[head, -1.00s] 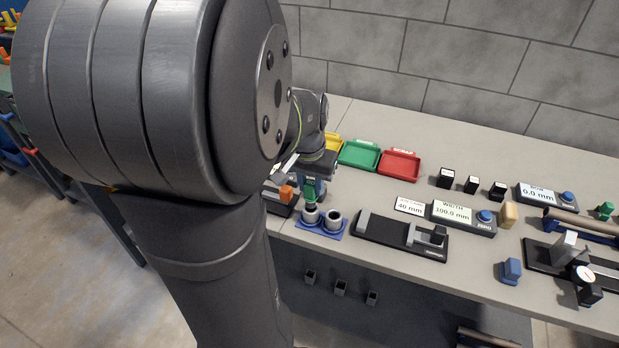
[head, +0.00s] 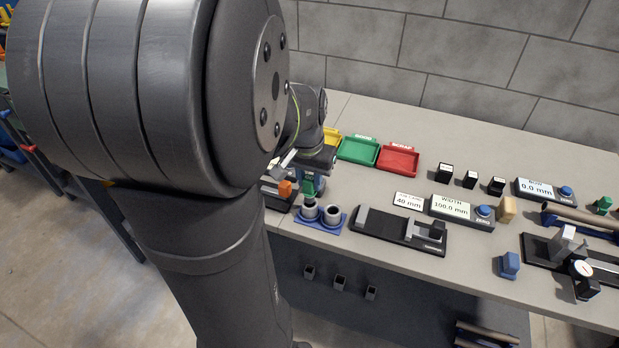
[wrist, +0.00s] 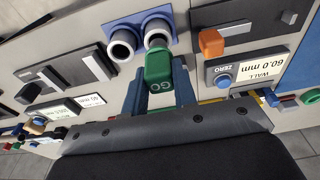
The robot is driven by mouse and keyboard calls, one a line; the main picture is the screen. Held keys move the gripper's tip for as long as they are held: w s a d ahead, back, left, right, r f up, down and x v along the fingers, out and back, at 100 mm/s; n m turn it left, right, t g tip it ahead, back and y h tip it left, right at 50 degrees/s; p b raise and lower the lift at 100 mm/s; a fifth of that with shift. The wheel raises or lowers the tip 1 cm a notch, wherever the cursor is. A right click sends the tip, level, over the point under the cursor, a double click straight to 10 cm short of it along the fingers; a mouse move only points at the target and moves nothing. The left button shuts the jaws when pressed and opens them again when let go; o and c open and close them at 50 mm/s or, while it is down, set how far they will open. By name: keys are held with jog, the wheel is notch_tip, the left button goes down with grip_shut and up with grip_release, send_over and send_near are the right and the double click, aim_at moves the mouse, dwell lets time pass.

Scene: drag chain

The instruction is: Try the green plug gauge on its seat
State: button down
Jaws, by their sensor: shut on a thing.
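The green plug gauge (head: 309,186) is upright between the fingers of my gripper (head: 312,177), over the left ring of its seat. It also shows in the wrist view (wrist: 158,68), marked GO, between the two dark blue fingertips (wrist: 158,86). The seat is a blue base (head: 322,226) with two grey rings, the left ring (head: 309,212) and the right ring (head: 332,214). In the wrist view the gauge overlaps the edge of the right-hand ring (wrist: 157,30). I cannot tell whether its lower end is inside the ring.
A black slide fixture (head: 395,232) lies just right of the seat. An orange block (head: 285,188) is close on the left. Green (head: 358,150) and red (head: 398,159) trays stand behind. Displays, including the width readout (head: 460,207), are farther right.

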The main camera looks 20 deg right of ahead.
jog(key=shift+f, duration=1.1)
jog(key=shift+r, duration=0.1)
dwell(0.9)
jog(key=shift+r, duration=2.4)
